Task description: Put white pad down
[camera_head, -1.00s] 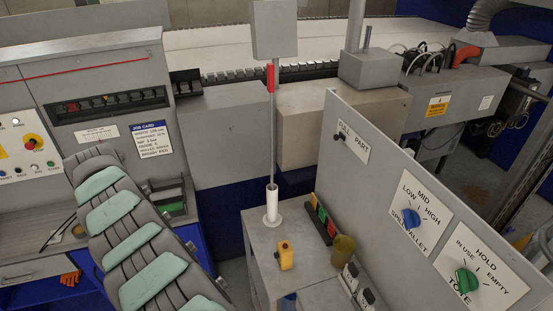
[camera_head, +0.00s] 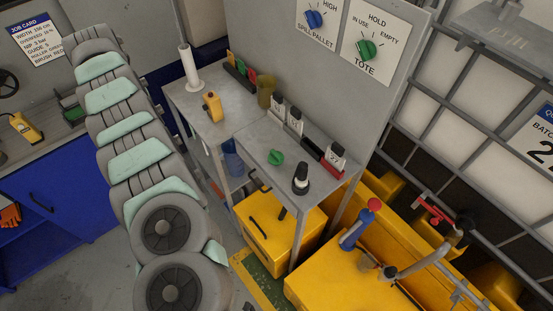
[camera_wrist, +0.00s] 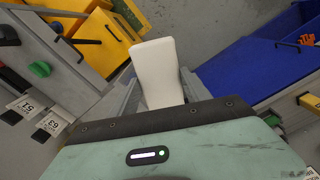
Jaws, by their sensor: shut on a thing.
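The white pad (camera_wrist: 157,70) is a pale, smooth block with rounded edges. In the wrist view it sits between the two grey fingers of my gripper (camera_wrist: 160,88), which is shut on it. Its lower end is hidden by my gripper's body. The pad is above the grey floor, and its height is hard to judge. In the head view my arm covers that area, and neither the gripper nor the pad shows.
A grey worktop (camera_head: 285,170) holds a green knob (camera_head: 276,157), a dark bottle and several labelled blocks. Its raised side shelf (camera_head: 190,108) has a yellow device (camera_head: 212,106) and a white tube. A blue cabinet (camera_head: 60,190) is at left.

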